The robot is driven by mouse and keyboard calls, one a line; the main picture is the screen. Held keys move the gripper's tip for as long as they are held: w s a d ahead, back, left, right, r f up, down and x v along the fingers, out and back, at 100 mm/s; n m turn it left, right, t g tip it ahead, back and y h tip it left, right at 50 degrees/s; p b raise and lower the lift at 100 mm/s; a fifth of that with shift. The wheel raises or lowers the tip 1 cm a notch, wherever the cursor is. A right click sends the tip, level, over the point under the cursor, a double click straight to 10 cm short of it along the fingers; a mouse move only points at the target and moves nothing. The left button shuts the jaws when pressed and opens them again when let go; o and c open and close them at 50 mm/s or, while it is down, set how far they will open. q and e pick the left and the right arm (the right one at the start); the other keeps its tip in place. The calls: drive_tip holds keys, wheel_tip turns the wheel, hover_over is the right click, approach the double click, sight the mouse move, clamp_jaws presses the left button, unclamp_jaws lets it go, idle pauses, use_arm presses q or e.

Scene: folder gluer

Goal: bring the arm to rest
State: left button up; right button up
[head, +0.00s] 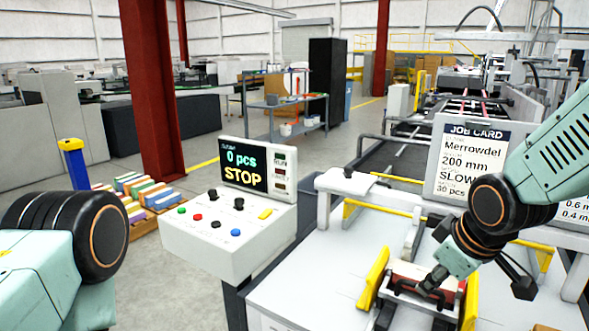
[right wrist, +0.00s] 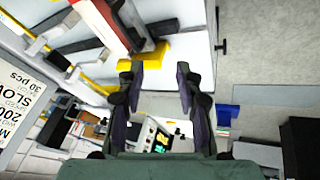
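My right arm (head: 545,150) comes in from the right over the white machine table (head: 310,285). Its gripper (head: 436,288) points down in front of a red-brown block (head: 408,270) between two yellow guides (head: 373,279). In the right wrist view the gripper (right wrist: 158,75) has its two dark fingers apart with nothing between them. A yellow guide (right wrist: 150,56) and the red part (right wrist: 105,22) lie just beyond the fingertips. Whether the gripper touches them I cannot tell. My left arm shows only a teal link and black joint at the lower left; its gripper is out of view.
A control box (head: 225,235) with coloured buttons and a display (head: 257,168) reading "0 pcs STOP" stands left of the table. A job card (head: 466,160) is close behind my right wrist. A red column (head: 152,95) and a pallet of coloured stacks (head: 135,200) stand further left.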

drive_tip(key=s+a+f+m+b, duration=0.15)
drive_tip(key=s+f+m, duration=0.3)
drive_tip(key=f, duration=0.85)
drive_tip(key=s+f+m+b, duration=0.3)
drive_tip(key=s+f, duration=0.3)
drive_tip(key=f, duration=0.6)
drive_tip(key=s+f+g+b, duration=0.2)
drive_tip(key=s+f, duration=0.5)
drive_tip(key=s, duration=0.3)
drive_tip(key=s+f+g+b, duration=0.1)
drive_tip(key=s+f+g, duration=0.2)
drive_tip(key=s+f, duration=0.4)
drive_tip(key=s, duration=0.3)
drive_tip(key=shift+s+b, duration=0.35)
drive_tip(key=shift+m, duration=0.25)
